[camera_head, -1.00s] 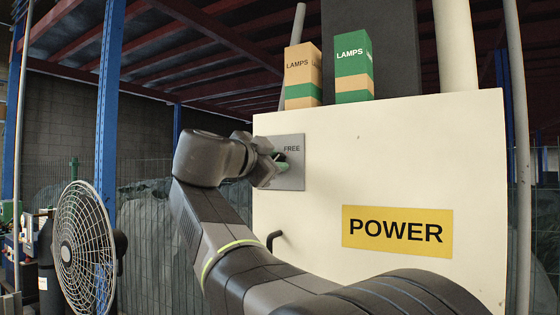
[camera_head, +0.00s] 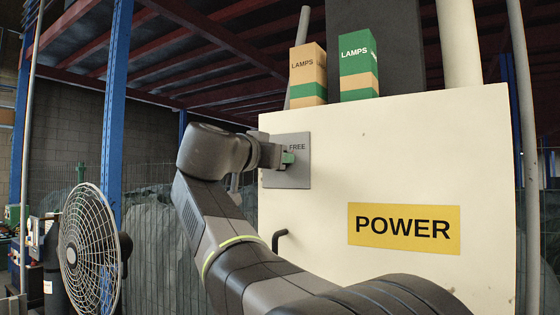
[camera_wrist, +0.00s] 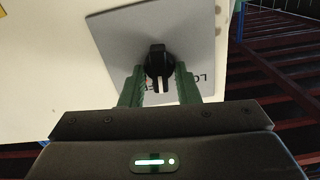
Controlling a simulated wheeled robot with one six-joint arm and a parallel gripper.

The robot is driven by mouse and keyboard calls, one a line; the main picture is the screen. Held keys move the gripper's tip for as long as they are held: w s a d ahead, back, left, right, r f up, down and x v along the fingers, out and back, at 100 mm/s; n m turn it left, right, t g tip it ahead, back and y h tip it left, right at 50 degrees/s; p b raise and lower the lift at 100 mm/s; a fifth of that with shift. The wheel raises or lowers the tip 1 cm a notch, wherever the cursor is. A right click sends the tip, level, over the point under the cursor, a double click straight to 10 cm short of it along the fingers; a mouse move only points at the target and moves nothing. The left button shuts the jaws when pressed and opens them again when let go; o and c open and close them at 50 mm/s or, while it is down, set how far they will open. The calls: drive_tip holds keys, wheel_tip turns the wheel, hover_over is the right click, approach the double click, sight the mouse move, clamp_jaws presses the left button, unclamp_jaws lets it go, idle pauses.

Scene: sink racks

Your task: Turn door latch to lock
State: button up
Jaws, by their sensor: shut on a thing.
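The door latch is a black knob (camera_wrist: 158,62) on a grey square plate (camera_head: 300,174) at the upper left of the cream cabinet door. The plate also shows in the wrist view (camera_wrist: 115,35), with partly hidden lettering beginning "LO"; the word "FREE" reads in the head view. My gripper (camera_head: 288,158) is at the plate, and its green fingers hide the knob there. In the wrist view my gripper (camera_wrist: 159,80) has one finger on each side of the knob, shut on it. The knob's ridge runs up and down in that view.
The cream cabinet (camera_head: 400,150) has a yellow POWER sign (camera_head: 404,229) and a dark handle (camera_head: 279,239) below the plate. Two LAMPS boxes, tan (camera_head: 308,72) and green (camera_head: 358,65), stand on top. A round fan (camera_head: 88,250) stands at the left.

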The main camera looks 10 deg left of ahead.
drive_tip(key=shift+a+n+p, duration=0.15)
drive_tip(key=shift+n+p, duration=0.3)
drive_tip(key=shift+n, duration=2.05)
drive_tip(key=shift+a+n+p, duration=0.1)
drive_tip(key=shift+n+p, duration=0.35)
drive_tip(key=shift+n, duration=2.05)
drive_tip(key=o, duration=1)
drive_tip(key=shift+c, duration=0.2)
drive_tip(key=shift+f, duration=0.1)
drive_tip(key=b+v, duration=0.2)
drive_tip(key=v, duration=1.1)
drive_tip(key=shift+s+a, duration=0.15)
drive_tip(key=shift+s, duration=0.2)
drive_tip(key=shift+w, duration=0.1)
